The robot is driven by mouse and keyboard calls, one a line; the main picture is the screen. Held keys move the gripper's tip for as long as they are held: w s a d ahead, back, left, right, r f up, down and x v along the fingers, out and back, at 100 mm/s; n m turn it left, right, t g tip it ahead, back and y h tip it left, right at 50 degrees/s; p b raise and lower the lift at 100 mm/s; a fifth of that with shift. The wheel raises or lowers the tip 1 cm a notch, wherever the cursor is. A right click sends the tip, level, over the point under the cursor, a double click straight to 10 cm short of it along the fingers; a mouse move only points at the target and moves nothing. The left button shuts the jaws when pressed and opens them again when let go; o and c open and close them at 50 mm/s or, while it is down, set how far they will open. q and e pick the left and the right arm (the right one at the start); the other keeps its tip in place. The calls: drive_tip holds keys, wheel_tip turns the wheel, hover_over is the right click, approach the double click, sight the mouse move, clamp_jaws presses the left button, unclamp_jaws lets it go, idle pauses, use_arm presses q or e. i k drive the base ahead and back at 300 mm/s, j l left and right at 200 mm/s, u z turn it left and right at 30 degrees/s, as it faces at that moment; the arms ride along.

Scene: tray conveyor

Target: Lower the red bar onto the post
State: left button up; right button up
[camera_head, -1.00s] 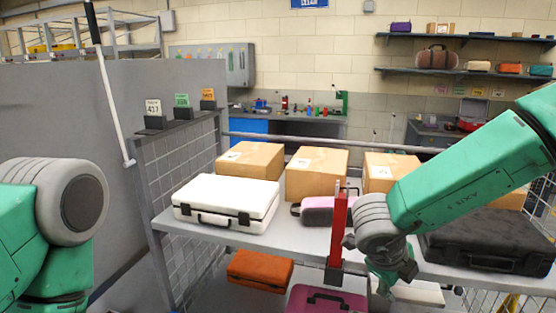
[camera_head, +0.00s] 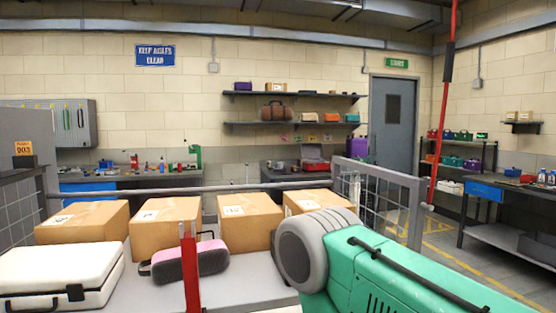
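A long thin red bar (camera_head: 440,130) stands nearly upright at the right of the head view. It has a black sleeve (camera_head: 448,62) partway up. Its top runs out of the picture, and its lower end is by the corner of the mesh panel. A short red upright post (camera_head: 191,272) stands in front of the shelf at the lower left; its lower part is cut off. The bar and the post are well apart. My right arm shows at the lower right, but its gripper is out of the picture. My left gripper is also out of view.
A grey shelf (camera_head: 250,294) holds a white case (camera_head: 60,277), a pink and black bag (camera_head: 190,262) and several cardboard boxes (camera_head: 164,223). A mesh panel (camera_head: 390,200) stands at its right end. Open floor with yellow lines lies beyond, near a workbench (camera_head: 510,205).

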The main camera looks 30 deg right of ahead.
sight(449, 64)
drive_tip(key=z, duration=1.95)
